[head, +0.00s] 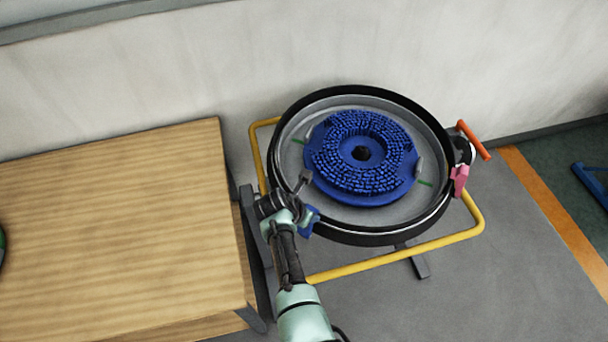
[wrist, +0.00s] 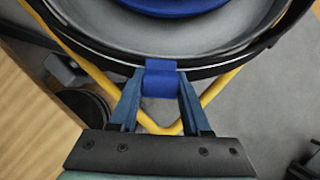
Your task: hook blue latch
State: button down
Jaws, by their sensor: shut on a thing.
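The blue latch (wrist: 160,79) sits at the outer rim of the round black scrubber tank (wrist: 95,55), between my fingertips in the wrist view. My gripper (wrist: 158,92) is shut on it, one finger on each side. In the head view the blue latch (head: 309,221) shows at the tank's lower left rim, partly hidden by my gripper (head: 300,215). I cannot tell whether the latch is hooked over the rim. A pink latch (head: 459,180) is on the right side of the tank.
A blue bristled disc brush (head: 361,158) lies inside the tank. A yellow tube frame (head: 400,253) surrounds the tank. An orange handle (head: 474,140) sticks out at the right. A wooden table (head: 120,235) stands close on the left. Grey floor in front right is clear.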

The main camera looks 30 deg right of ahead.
jog(key=shift+w+d+r, duration=0.1)
jog(key=shift+d, duration=0.1)
jog(key=shift+c, duration=1.8)
grip_release()
jog(key=shift+a, duration=0.15)
jog(key=p+v, duration=0.1)
jog(key=v, duration=1.1)
jog(key=shift+a+r, duration=0.25)
jog(key=shift+r, duration=0.05)
